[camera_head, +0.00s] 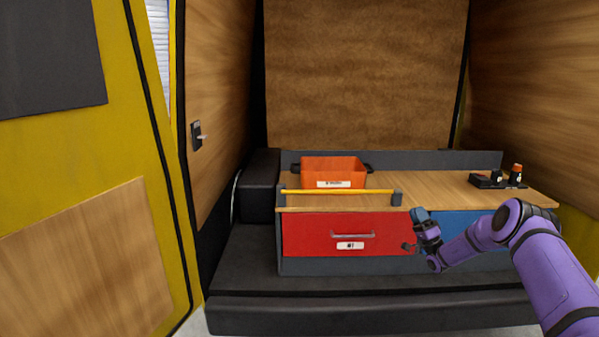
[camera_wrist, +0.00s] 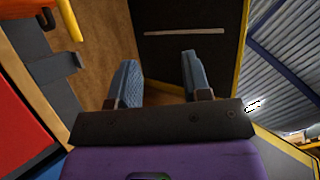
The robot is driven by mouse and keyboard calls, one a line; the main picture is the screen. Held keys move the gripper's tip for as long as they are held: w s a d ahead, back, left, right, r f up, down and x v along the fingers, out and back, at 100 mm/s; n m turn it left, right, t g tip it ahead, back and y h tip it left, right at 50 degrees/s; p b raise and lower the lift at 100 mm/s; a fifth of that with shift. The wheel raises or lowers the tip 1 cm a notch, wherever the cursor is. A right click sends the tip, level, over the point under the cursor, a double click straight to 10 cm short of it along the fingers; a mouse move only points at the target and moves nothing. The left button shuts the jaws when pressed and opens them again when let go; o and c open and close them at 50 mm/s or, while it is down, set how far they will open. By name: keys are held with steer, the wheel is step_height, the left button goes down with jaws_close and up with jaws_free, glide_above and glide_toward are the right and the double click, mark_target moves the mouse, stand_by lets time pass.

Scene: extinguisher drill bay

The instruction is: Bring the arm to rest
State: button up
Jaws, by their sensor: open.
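My arm is purple and reaches in from the right edge of the head view. My gripper (camera_head: 412,230) is in front of the cabinet, near the right end of the red drawer (camera_head: 305,243) and the left part of the blue drawer (camera_head: 455,225). In the wrist view my gripper (camera_wrist: 157,80) shows two blue ribbed fingers held apart with nothing between them. I cannot tell from the head view how far the fingers are from the drawer fronts.
An orange bin (camera_head: 333,172) stands on the wooden worktop (camera_head: 430,188) behind a yellow bar (camera_head: 340,191). A dark holder (camera_head: 490,182) with small items sits at the right end. A dark step (camera_head: 370,313) runs below. A yellow door panel (camera_head: 75,160) stands at left.

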steer(key=s+a+r+n+g+y, duration=0.3)
steer(key=a+r+n+g, duration=0.1)
steer(key=a+r+g, duration=0.4)
steer(key=s+a+r+n+g+y, duration=0.25)
steer(key=a+r+g, duration=0.35)
steer(key=r+g, duration=0.3)
steer(key=s+a+r+n+g+h, duration=0.2)
steer(key=s+a+r+g+h, duration=0.45)
steer(key=s+r, duration=0.65)
steer(key=s+r+m+t+h, duration=0.25)
steer(key=s+h, duration=0.55)
steer(key=s, duration=1.4)
steer(key=s+d+f+t+h, duration=0.1)
steer(key=s+d+h, duration=0.3)
steer(key=s, duration=0.6)
steer(key=s+d+f+m+t+h, duration=0.1)
steer(key=s+d+t+h, duration=0.2)
steer(key=s, duration=0.7)
steer(key=shift+s+d+m+h, duration=0.15)
steer(key=shift+d+m+h, duration=0.2)
steer(key=shift+d, duration=0.6)
steer(key=shift+f, duration=0.1)
